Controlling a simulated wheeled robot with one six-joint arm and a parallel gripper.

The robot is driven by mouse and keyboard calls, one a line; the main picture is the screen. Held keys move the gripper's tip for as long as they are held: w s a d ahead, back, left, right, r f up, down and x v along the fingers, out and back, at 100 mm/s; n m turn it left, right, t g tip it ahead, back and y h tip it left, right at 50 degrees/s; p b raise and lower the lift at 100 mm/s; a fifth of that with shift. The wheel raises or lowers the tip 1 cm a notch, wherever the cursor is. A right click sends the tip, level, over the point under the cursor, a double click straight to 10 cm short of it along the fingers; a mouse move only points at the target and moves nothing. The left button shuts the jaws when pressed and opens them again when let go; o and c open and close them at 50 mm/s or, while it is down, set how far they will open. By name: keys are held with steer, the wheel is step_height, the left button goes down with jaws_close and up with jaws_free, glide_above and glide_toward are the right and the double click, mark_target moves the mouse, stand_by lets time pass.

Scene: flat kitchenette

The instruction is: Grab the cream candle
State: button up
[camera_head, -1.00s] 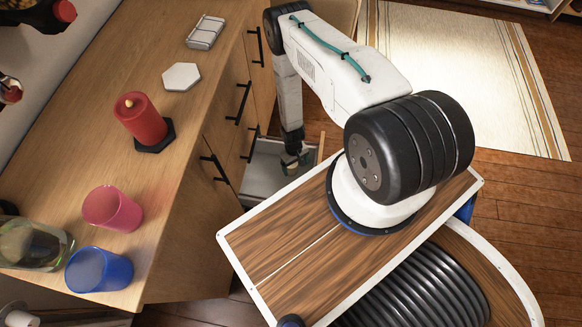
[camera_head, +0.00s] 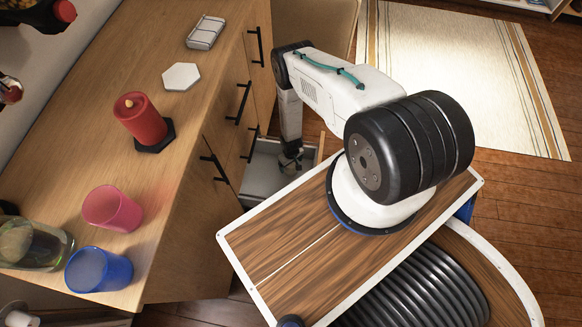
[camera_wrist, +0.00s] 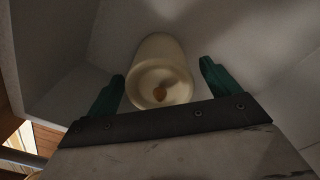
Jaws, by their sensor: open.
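The cream candle (camera_wrist: 160,75) stands inside the open drawer in the wrist view, its hollow top with a small orange-brown spot facing the camera. My gripper (camera_wrist: 163,82) is open, with one green finger on each side of the candle. I cannot tell whether the fingers touch it. In the head view my gripper (camera_head: 290,160) reaches down into the open drawer (camera_head: 262,176), and the candle is hidden there.
The wooden counter (camera_head: 130,60) stands left of my arm. It holds a red candle (camera_head: 141,120) on a black coaster, a white hexagonal coaster (camera_head: 182,77), a pink cup (camera_head: 112,209) and a blue cup (camera_head: 98,270). Drawer walls (camera_wrist: 50,85) surround my gripper closely.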

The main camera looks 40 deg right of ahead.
steer(key=c, duration=1.3)
steer(key=shift+o, duration=0.2)
steer(key=shift+r, duration=0.15)
